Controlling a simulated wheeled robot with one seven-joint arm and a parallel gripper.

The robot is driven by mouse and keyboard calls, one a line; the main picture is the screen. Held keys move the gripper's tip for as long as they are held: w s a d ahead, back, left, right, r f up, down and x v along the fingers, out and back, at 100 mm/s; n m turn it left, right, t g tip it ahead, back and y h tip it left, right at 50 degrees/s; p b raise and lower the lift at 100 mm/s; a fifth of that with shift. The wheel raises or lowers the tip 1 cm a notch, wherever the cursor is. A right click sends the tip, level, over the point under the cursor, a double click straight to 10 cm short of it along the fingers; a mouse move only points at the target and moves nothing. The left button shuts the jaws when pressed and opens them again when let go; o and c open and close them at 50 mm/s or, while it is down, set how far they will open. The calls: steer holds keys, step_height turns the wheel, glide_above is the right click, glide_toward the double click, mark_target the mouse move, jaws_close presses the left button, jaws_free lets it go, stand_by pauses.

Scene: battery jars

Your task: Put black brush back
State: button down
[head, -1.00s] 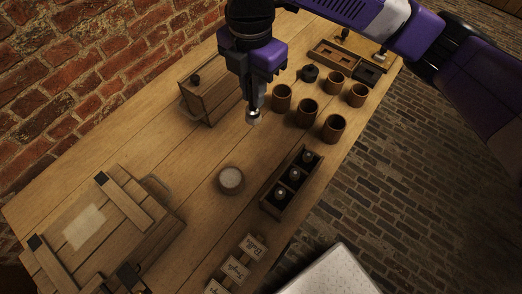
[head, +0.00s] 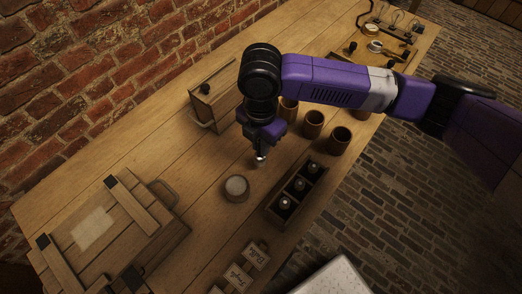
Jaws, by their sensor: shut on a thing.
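My gripper (head: 260,153) points down over the middle of the bench. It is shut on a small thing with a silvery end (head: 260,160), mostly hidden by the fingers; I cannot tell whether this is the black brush. Just below and left of it stands a short round pot (head: 236,188) with a pale top. To its lower right is a dark wooden rack (head: 273,214) with three compartments, each holding a dark piece with a silvery knob (head: 284,203). No other thing is clearly a brush.
Brown round jars (head: 340,140) stand behind the rack, partly hidden by my arm. A wooden box (head: 214,98) with a black knob is at the back left. A lidded crate (head: 158,240) fills the front left. Lettered tags (head: 245,268) lie in front. Small bulbs (head: 397,17) stand far back.

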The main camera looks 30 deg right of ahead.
steer(key=shift+f, duration=2.05)
steer(key=shift+f, duration=0.15)
steer(key=c, duration=1.4)
jaws_free()
step_height(320, 180, up, 12)
steer(key=shift+r+b, duration=0.15)
steer(key=shift+b, duration=0.45)
